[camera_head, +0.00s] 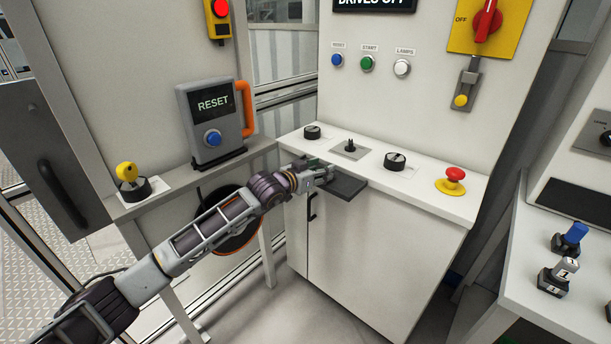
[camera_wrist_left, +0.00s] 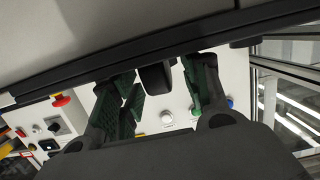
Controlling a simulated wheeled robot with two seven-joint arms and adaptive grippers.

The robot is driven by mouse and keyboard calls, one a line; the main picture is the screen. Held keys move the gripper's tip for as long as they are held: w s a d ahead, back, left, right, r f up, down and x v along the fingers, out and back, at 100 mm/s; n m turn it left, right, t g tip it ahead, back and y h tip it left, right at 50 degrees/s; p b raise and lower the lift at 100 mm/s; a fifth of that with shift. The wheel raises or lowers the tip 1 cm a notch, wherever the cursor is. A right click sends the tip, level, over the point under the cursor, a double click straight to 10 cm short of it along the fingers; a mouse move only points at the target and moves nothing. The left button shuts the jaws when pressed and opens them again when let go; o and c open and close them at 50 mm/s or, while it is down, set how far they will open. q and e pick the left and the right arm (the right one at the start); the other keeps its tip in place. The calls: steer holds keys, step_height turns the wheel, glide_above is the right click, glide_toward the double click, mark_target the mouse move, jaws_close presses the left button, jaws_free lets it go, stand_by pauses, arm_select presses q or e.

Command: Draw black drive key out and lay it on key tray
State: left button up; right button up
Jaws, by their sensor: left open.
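A small black key (camera_head: 350,146) stands upright in a grey square plate on the white console top, between two round black switches. A dark flat tray (camera_head: 347,188) sticks out from the console's front edge. My left gripper (camera_head: 325,170) is at that front edge, just above the tray and short of the black key. In the left wrist view the green-padded fingers of my left gripper (camera_wrist_left: 165,95) are spread, with a dark block (camera_wrist_left: 156,76) showing between them; I cannot tell whether it is the key. No contact is visible. My right gripper is out of view.
The round switches (camera_head: 312,131) and (camera_head: 396,160) flank the key. A red emergency button (camera_head: 454,175) stands at the console's right. A side table holds blue (camera_head: 572,236) and white keys.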

arm_select(q)
steer(key=v, duration=1.1)
steer(key=shift+s+a, duration=0.2)
steer(key=shift+s, duration=0.1)
stand_by(1.0)
